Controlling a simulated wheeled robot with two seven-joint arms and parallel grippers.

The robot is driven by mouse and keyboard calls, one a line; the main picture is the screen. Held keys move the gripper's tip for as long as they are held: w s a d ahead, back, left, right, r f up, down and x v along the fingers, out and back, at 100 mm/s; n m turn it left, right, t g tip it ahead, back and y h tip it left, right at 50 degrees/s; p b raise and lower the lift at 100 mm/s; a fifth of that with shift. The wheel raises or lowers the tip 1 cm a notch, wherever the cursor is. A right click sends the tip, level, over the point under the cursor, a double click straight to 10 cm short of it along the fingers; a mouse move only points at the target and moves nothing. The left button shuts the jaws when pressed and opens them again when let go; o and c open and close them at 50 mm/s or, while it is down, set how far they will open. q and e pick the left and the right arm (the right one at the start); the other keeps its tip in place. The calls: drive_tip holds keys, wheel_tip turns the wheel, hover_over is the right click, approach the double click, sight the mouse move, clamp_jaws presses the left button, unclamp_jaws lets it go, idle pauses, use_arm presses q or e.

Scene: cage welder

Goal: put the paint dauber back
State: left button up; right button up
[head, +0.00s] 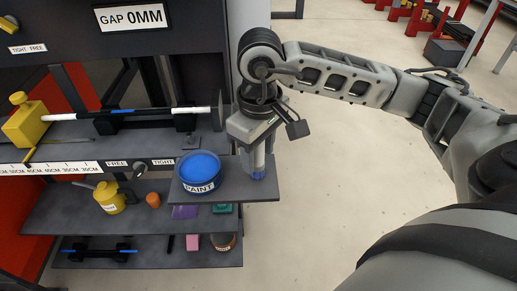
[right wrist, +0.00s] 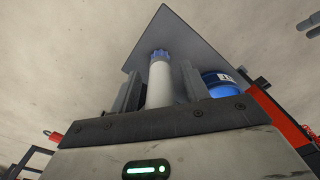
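The paint dauber (right wrist: 160,82) has a white handle and a blue tip. It stands upright, tip down, at the small grey side shelf (head: 232,192), just right of the blue paint pot (head: 200,170). In the head view its lower end (head: 258,168) shows below my right gripper (head: 257,158). In the right wrist view my right gripper's fingers (right wrist: 162,88) are either side of the handle, with a gap visible, clearest on the right. The handle's upper end is hidden behind the gripper body. My left gripper is not in view.
A rod with blue and white ends (head: 145,113) lies on the bench behind the pot. A yellow oil can (head: 107,196) and an orange cap (head: 153,199) stand on the lower shelf. Open floor (head: 310,215) lies right of the side shelf.

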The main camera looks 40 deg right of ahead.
drive_tip(key=shift+r, duration=0.15)
wheel_tip(320, 180, up, 12)
drive_tip(key=shift+s+f+p, duration=0.1)
drive_tip(key=shift+p, duration=0.2)
idle(0.7)
